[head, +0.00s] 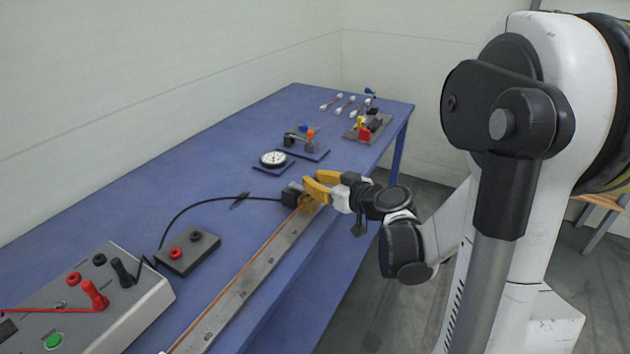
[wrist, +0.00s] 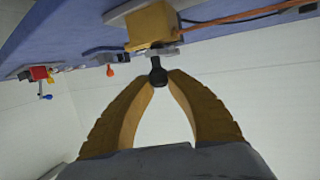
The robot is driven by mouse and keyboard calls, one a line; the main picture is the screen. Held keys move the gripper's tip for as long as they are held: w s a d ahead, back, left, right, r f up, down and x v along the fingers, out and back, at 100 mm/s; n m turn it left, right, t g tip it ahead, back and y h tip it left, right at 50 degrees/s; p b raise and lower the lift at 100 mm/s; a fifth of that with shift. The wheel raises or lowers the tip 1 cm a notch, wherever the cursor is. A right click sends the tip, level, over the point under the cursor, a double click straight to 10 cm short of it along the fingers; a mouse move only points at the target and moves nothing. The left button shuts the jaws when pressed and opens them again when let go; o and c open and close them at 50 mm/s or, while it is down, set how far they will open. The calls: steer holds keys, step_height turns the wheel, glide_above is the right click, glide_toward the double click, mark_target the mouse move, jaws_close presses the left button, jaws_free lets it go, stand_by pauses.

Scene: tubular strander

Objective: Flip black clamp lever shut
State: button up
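The black clamp lever (wrist: 157,72) shows in the wrist view as a short rod with a rounded black knob, standing out from a yellow block (wrist: 152,26) with a grey metal plate. My gripper (wrist: 159,78) has two curved yellow fingers, with the knob at their tips, one finger on each side. Their tips are about a knob's width apart; whether both press on it is not clear. In the head view my gripper (head: 304,191) is at the far end of the long metal rail, beside a dark block (head: 293,195); the lever cannot be made out there.
The metal rail (head: 245,282) with a copper-coloured rod runs along the blue table (head: 150,215). A black cable joins the dark block to a terminal box (head: 188,252). A dial gauge (head: 273,159) and small fixtures (head: 370,126) stand beyond. A grey instrument box (head: 125,312) is front left.

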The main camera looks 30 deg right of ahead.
steer(key=o, duration=0.5)
steer(key=shift+w, duration=0.1)
steer(key=v, duration=1.2)
steer(key=shift+r, duration=0.1)
